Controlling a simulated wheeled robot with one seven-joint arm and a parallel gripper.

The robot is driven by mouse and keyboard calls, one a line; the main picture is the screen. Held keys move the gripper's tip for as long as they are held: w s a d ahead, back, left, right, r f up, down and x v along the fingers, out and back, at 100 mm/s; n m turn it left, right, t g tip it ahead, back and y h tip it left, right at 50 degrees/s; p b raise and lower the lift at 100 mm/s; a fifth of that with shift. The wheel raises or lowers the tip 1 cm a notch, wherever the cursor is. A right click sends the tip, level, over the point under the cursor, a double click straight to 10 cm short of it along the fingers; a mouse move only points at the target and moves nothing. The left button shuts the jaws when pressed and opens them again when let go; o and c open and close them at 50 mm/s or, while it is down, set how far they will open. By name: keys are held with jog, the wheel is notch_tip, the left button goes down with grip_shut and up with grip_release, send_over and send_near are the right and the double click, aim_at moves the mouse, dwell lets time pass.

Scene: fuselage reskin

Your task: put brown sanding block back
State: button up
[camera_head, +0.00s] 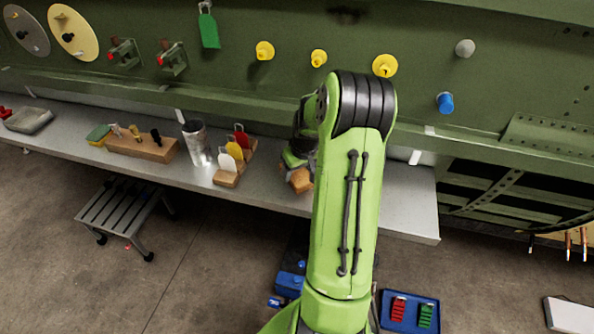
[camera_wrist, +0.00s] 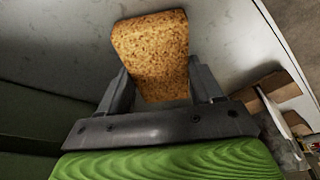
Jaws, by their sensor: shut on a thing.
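The brown sanding block (camera_wrist: 152,52) is a speckled tan-brown block held between the two dark fingers of my gripper (camera_wrist: 158,88) in the wrist view. The fingers touch it on both sides, and its far end sticks out beyond them. In the head view the block (camera_head: 301,180) shows just left of my green arm, over the grey bench (camera_head: 400,205). Part of my gripper is hidden behind the arm there. I cannot tell whether the block touches the bench surface.
Left of my gripper stand a wooden rack (camera_head: 228,178) with white, yellow and red cards, a metal cup (camera_head: 197,145) and a wooden tool block (camera_head: 150,148). A green panel with yellow knobs rises behind. A step stool (camera_head: 122,205) and blue tray (camera_head: 410,312) are on the floor.

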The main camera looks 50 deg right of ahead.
jog(key=shift+s, duration=0.1)
jog(key=shift+f, duration=0.15)
jog(key=o, duration=0.9)
